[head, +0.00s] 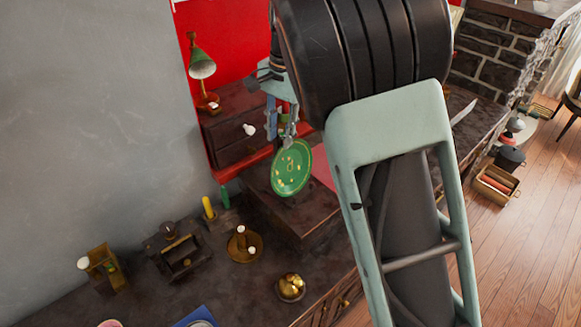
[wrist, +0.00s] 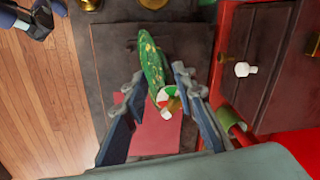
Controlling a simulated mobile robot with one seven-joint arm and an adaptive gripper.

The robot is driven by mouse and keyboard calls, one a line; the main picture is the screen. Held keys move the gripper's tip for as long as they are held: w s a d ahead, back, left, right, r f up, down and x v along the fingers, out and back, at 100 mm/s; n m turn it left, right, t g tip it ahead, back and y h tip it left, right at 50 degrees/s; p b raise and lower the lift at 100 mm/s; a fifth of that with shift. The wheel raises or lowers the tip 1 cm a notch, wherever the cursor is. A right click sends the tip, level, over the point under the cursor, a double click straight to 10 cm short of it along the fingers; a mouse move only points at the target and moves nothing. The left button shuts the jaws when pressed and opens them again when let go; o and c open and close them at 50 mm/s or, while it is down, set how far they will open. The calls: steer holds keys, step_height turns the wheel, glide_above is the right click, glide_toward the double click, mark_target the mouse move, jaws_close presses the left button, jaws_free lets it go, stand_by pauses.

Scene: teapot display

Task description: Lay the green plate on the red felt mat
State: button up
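The green plate (head: 291,168) with yellow spots hangs steeply tilted in the air below my gripper (head: 281,138). The red felt mat (head: 323,166) lies flat on the dark raised block, partly hidden by the plate and my arm. In the wrist view the mat (wrist: 152,138) shows below the plate, apart from it.
The dark block (wrist: 105,60) has bare room around the mat.

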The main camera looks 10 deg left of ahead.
mark_target(278, 152)
steer(key=f, duration=0.5)
steer(key=shift+a, duration=0.3)
jaws_close()
steer(key=shift+r, duration=0.1)
